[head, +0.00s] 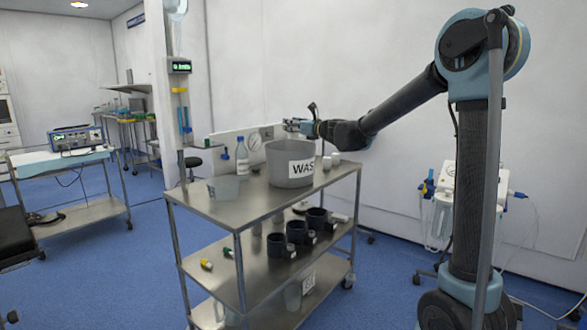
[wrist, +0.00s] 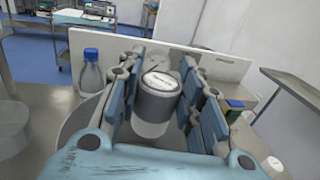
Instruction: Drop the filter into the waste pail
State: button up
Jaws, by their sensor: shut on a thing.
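The filter (wrist: 158,100) is a grey cylinder with a white, labelled top, upright between the two blue fingers of my gripper (wrist: 161,62) in the wrist view. My gripper is shut on it. The waste pail (head: 279,163) is a large grey bucket with a white "WAS…" label, on the cart's top shelf in the head view. My gripper (head: 296,126) is above the pail's far rim there; the filter is too small to make out. In the wrist view the pail's rim (wrist: 72,122) curves below and left of the fingers, partly hidden by them.
A blue-capped bottle (head: 242,158) and a clear tub (head: 223,188) stand left of the pail on the steel cart (head: 205,212). Small white jars (head: 331,160) stand to its right. A white panel (head: 228,143) rises behind. Dark cups (head: 297,232) sit on the shelf below.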

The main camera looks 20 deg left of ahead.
aim_at(293, 137)
jog(key=shift+f, duration=2.7)
jog(key=o, duration=1)
jog(key=shift+c, duration=0.2)
jog(key=shift+d, duration=0.1)
jog(key=v, duration=1.1)
jog(key=shift+s+d, duration=0.2)
jog(key=shift+d, duration=0.15)
